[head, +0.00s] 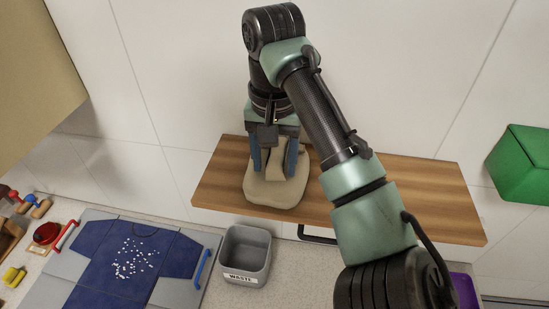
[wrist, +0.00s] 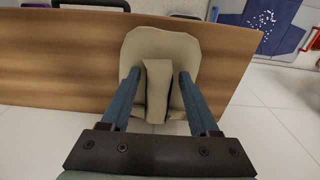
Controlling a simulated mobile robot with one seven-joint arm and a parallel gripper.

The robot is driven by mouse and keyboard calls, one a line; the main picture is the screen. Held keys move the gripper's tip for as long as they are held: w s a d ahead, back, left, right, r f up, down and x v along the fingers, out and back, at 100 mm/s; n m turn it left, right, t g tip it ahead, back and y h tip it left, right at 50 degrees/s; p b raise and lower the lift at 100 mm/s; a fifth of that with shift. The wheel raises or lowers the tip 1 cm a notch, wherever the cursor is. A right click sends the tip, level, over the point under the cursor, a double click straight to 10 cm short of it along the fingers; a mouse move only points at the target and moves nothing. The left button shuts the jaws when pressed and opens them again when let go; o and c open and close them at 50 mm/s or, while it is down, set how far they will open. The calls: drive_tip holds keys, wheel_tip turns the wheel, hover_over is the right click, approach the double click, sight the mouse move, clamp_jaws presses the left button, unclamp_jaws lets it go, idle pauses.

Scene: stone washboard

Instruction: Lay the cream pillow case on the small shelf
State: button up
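The cream pillow case (head: 272,193) lies on the small wooden shelf (head: 400,195), on its left part, with a raised fold in its middle. In the wrist view the pillow case (wrist: 160,45) rests flat around that fold on the shelf board (wrist: 60,62). My gripper (head: 273,165) is over the pillow case, its two blue fingers pointing down at it. In the wrist view my gripper (wrist: 159,76) is open, one finger on each side of the fold, with narrow gaps between. Whether the fingertips touch the cloth below is hard to tell.
A grey waste bin (head: 246,254) stands below the shelf's front edge. A blue shirt (head: 130,262) lies on a grey board at lower left. A green box (head: 520,165) is at the right. The shelf's right part is bare. A white tiled wall is behind.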

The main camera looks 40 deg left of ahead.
wheel_tip(320, 180, up, 12)
drive_tip(key=b, duration=0.2)
drive_tip(key=shift+s+r, duration=0.15)
drive_tip(key=shift+s, duration=0.1)
idle(0.4)
